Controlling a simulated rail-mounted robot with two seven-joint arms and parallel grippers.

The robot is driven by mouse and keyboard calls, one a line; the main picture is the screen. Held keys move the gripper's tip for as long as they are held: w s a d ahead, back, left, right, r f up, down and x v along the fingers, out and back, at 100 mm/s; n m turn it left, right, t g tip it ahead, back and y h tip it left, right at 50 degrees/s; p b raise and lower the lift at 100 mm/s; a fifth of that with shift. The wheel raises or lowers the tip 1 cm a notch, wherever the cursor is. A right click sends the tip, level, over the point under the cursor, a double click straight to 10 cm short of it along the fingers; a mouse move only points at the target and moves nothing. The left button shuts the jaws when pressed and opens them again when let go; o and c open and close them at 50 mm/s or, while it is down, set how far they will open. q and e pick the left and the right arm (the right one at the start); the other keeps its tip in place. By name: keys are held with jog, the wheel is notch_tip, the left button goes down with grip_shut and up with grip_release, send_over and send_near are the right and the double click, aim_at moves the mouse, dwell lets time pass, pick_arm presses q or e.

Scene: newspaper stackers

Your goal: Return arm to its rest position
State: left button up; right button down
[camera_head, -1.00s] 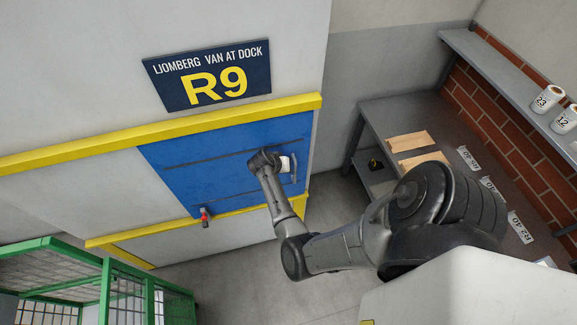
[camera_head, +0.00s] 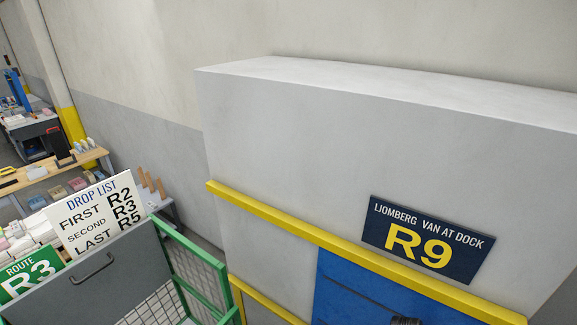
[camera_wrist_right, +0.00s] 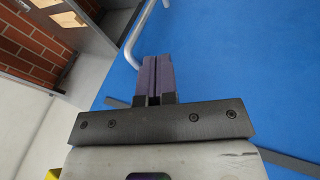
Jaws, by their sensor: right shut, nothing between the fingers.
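In the right wrist view my right gripper (camera_wrist_right: 155,75) is shut with nothing between its fingers. It is in front of the blue door (camera_wrist_right: 230,60), close to a pale curved handle (camera_wrist_right: 133,42); I cannot tell whether the fingers touch it. In the head view the top of the blue door (camera_head: 345,290) shows below a yellow rail, and a small dark part of my right arm shows at the bottom edge. My left gripper is not in view.
A dark blue R9 sign (camera_head: 428,238) is on the grey van body (camera_head: 300,150). At left stand a green mesh cage (camera_head: 195,270), a drop list board (camera_head: 95,215) and a green R3 sign (camera_head: 30,275).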

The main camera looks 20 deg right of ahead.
jog(key=w+a+r+n+t, duration=0.25)
jog(key=w+r, duration=0.25)
jog(key=r, duration=0.3)
jog(key=w+a+r+n+t, duration=0.1)
jog(key=w+r+t, duration=0.3)
jog(key=r, duration=0.3)
jog(key=s+a+r+n+t+y, duration=0.2)
jog(key=a+r+n+t, duration=0.5)
jog(key=a, duration=0.7)
jog(key=s+a+f+n+g+y, duration=0.1)
jog(key=s+a+n+g+y, duration=0.15)
jog(key=s+a, duration=0.5)
jog(key=s+a+f+n+g, duration=0.1)
jog(key=s+a+f+g, duration=0.1)
jog(key=s+f, duration=0.3)
jog(key=s+a+f+g, duration=0.2)
jog(key=s+f, duration=0.3)
jog(key=s, duration=0.5)
jog(key=shift+a+f+n+g, duration=0.2)
jog(key=shift+f+n+g, duration=0.1)
jog(key=shift+n, duration=0.1)
jog(key=shift+y, duration=0.25)
jog(key=shift+w, duration=0.1)
